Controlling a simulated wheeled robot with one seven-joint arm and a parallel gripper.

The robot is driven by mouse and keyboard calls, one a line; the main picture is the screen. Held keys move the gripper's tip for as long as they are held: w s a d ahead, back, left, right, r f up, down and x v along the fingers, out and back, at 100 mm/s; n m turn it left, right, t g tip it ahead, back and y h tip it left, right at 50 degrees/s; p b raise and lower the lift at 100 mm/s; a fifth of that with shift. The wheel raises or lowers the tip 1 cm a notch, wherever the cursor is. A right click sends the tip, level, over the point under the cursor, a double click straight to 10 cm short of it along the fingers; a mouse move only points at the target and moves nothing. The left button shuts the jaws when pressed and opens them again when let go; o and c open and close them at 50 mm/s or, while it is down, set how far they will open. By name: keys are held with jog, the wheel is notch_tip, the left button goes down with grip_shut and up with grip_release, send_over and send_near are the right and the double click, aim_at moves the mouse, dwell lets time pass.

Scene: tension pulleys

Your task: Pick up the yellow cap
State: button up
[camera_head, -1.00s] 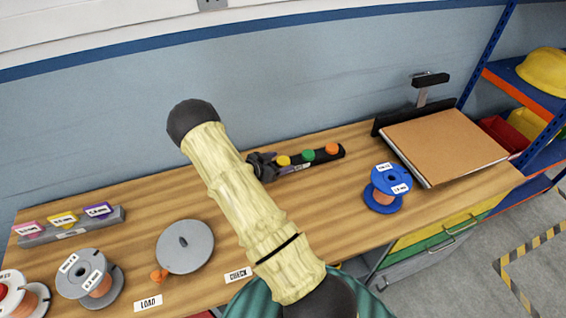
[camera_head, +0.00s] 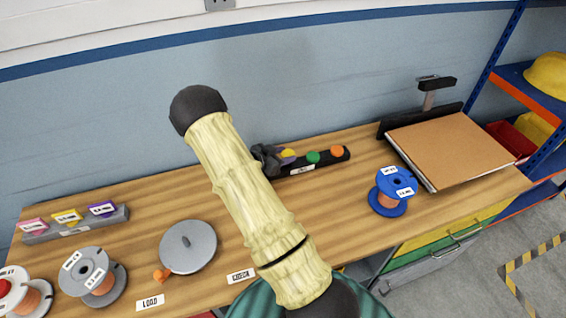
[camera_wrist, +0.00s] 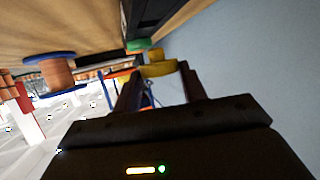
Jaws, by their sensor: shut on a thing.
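The yellow cap (camera_head: 289,153) is at the left end of the dark rack (camera_head: 326,161), beside the green cap (camera_head: 313,157). It sits higher in the picture than the line of the other caps and looks raised off the rack. My gripper (camera_head: 276,157) is shut on it from the left. In the wrist view the yellow cap (camera_wrist: 158,68) is between the fingertips of my gripper (camera_wrist: 159,76), with the green cap (camera_wrist: 138,45) just beyond. Part of the yellow cap is hidden by my gripper in the head view.
An orange cap (camera_head: 337,151) is on the rack's right. A blue spool (camera_head: 395,189) stands to the right, near a brown board (camera_head: 452,147). A grey disc (camera_head: 187,250) and a grey spool (camera_head: 88,275) are at left. The wall (camera_head: 120,120) rises behind the bench.

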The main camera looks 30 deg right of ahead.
notch_tip(320, 180, up, 6)
jog(key=shift+f, duration=0.15)
dwell(0.6)
jog(key=shift+a, duration=0.1)
dwell(0.8)
